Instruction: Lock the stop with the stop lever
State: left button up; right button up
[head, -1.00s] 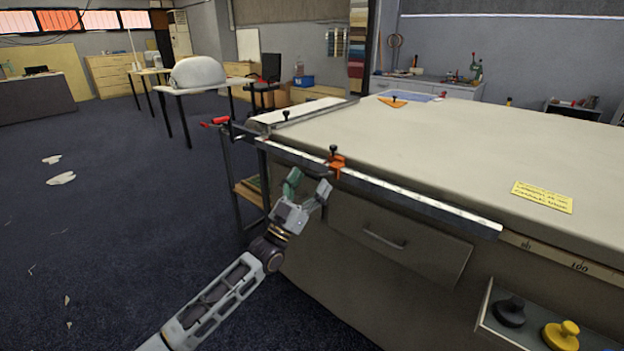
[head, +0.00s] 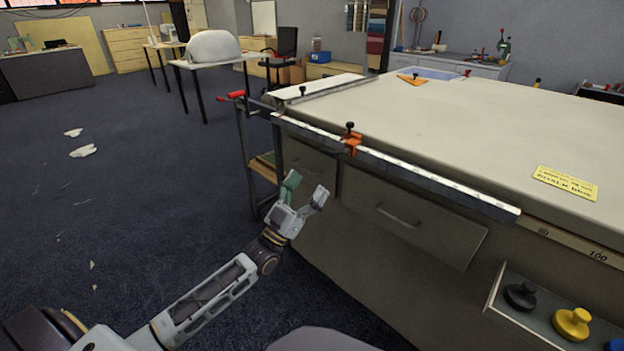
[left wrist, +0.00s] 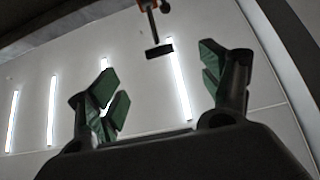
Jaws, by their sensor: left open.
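The orange stop (head: 351,143) sits on the long steel rail (head: 430,180) along the table's front edge, with a black knob on top. My left gripper (head: 306,190) is open and empty, below and left of the stop and apart from it. In the left wrist view, looking up, my green-padded fingers (left wrist: 165,90) stand wide apart. My right gripper is not in view.
The cloth-covered table (head: 460,120) has a front drawer (head: 410,215) close to my left gripper. A red handle (head: 232,95) sticks out at the rail's far end. A tray with black and yellow knobs (head: 572,323) hangs at lower right.

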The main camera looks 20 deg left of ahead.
pick_arm(q)
jog(key=shift+s+a+f, duration=0.2)
jog(key=shift+s+f, duration=0.2)
jog(key=shift+s, duration=0.05)
dwell(0.5)
